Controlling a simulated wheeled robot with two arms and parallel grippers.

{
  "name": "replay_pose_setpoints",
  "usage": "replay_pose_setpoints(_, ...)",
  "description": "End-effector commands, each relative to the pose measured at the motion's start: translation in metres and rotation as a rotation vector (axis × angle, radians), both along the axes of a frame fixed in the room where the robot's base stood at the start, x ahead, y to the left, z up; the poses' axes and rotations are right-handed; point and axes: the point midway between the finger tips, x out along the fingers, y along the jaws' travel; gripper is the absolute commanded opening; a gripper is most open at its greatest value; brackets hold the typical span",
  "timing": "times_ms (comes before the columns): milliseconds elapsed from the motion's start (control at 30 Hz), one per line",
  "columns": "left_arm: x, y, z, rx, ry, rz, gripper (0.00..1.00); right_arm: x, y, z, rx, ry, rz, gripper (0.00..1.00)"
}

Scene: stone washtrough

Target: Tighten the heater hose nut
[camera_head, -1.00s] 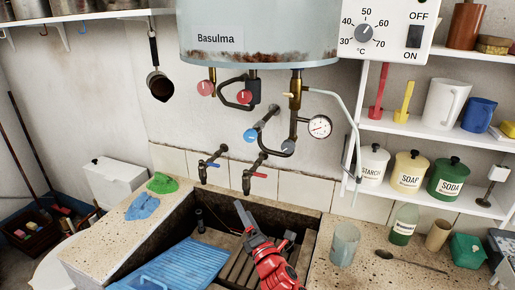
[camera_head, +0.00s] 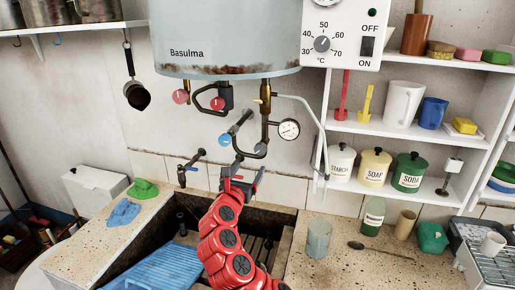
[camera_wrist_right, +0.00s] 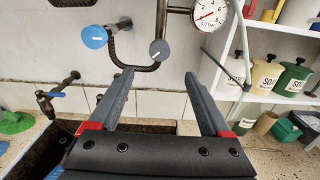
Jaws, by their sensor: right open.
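The water heater (camera_head: 225,45) hangs on the wall with pipes below it. A dark curved hose (camera_wrist_right: 120,52) joins the pipe below the blue knob (camera_wrist_right: 94,36) to a grey round piece with a white line (camera_wrist_right: 159,50) under the gauge (camera_wrist_right: 209,12). This grey piece may be the hose nut; I cannot tell for sure. It also shows in the head view (camera_head: 261,150). My right gripper (camera_head: 241,182) is below these pipes, in front of the tiled wall. In the wrist view its fingers (camera_wrist_right: 163,95) are apart and empty, below the grey piece. My left gripper is out of view.
A pale hose (camera_head: 310,113) hangs right of the gauge.

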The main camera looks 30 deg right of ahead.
Motion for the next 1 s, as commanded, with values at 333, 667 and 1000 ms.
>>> replay_pose_setpoints(333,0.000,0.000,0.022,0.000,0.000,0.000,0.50,0.043,-0.051,0.002,0.003,0.000,-0.002,0.82)
replay_pose_setpoints(667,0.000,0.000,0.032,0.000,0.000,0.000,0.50,0.073,-0.087,0.003,0.002,-0.004,-0.001,0.82)
replay_pose_setpoints(1000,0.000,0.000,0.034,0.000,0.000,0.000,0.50,0.086,-0.099,0.001,0.000,-0.004,0.004,0.82)
